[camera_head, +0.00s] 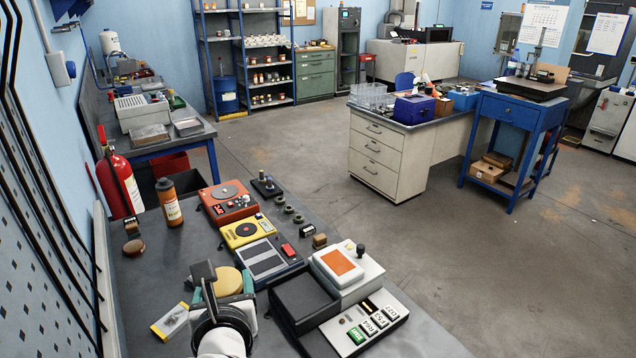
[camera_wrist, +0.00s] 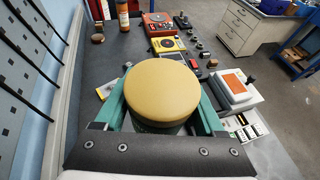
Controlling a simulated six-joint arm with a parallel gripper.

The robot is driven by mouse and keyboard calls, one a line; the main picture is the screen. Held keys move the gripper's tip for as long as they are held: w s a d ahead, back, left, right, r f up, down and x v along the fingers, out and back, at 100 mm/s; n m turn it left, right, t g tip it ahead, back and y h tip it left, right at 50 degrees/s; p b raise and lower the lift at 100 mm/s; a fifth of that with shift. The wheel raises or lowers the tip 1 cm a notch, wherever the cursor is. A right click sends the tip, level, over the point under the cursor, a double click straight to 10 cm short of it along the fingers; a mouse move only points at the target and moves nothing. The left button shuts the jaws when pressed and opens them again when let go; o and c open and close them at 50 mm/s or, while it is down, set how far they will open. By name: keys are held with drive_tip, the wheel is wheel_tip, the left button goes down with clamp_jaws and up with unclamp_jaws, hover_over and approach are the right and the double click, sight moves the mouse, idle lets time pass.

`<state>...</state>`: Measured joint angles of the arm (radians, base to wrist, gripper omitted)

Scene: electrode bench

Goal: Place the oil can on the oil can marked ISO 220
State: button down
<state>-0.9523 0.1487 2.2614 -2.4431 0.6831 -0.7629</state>
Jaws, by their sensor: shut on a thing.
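My gripper (camera_head: 225,288) is at the near side of the bench, its teal fingers on either side of a round yellow-topped thing (camera_head: 228,280), probably the oil can. In the wrist view this thing (camera_wrist: 162,92) has a flat yellow top and a dark side, and sits between the teal fingers. My gripper is shut on it. Its underside is hidden, so I cannot tell whether it touches the bench. An orange-brown bottle with a pale label (camera_head: 169,203) stands upright farther back at the left; it also shows in the wrist view (camera_wrist: 123,14). I cannot read an ISO 220 mark anywhere.
Grey bench between bottle and gripper is mostly clear.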

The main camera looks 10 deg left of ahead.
drive_tip(key=s+a+f, duration=0.1)
drive_tip(key=a+f, duration=0.2)
drive_tip(key=s+a+f, duration=0.1)
drive_tip(key=a+f, duration=0.2)
drive_tip(key=f, duration=0.1)
drive_tip(key=s+a+f, duration=0.2)
drive_tip(key=a+f, duration=0.1)
drive_tip(key=shift+a+f, duration=0.2)
drive_tip(key=shift+a, duration=0.1)
drive_tip(key=shift+f, duration=0.15)
unclamp_jaws()
drive_tip(key=v, duration=0.7)
drive_tip(key=shift+s+r, duration=0.25)
drive_tip(key=shift+r, duration=0.05)
